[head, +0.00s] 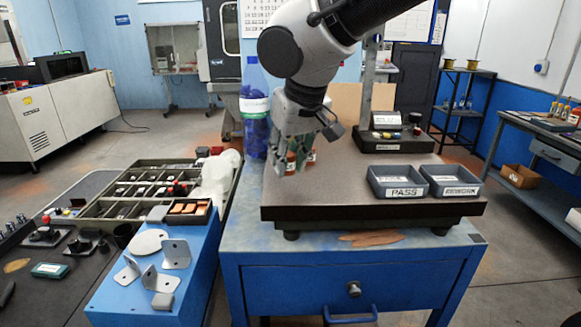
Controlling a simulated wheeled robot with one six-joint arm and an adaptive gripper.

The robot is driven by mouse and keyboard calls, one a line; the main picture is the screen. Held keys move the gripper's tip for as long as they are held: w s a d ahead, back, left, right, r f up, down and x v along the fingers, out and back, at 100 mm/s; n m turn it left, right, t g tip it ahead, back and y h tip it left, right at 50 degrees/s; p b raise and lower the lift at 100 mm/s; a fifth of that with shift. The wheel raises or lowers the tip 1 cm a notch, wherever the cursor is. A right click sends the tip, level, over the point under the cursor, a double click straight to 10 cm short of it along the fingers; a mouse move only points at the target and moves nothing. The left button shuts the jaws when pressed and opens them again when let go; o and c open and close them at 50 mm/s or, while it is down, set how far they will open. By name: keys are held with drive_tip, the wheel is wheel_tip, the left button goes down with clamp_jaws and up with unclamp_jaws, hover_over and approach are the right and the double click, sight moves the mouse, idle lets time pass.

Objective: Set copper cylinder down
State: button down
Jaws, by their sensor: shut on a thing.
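Two grey trays stand at the plate's right front, one marked PASS (398,183) and one marked REWORK (451,181). Both look empty.
A gauge stand (396,138) stands at the plate's back right. A blue-filled bottle (254,110) is close left of my gripper. On the left, a blue block (195,262) carries metal brackets and a box of copper pieces (189,207). The plate's front middle is clear.

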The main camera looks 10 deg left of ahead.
drive_tip(key=shift+f, duration=1.2)
drive_tip(key=shift+f, duration=0.1)
drive_tip(key=c, duration=1.2)
unclamp_jaws()
drive_tip(key=shift+o, duration=0.2)
drive_tip(key=shift+s+r, duration=0.1)
drive_tip(key=shift+r, duration=0.3)
drive_tip(key=v, duration=1.1)
drive_tip(key=shift+r, duration=0.15)
drive_tip(key=shift+d, duration=0.15)
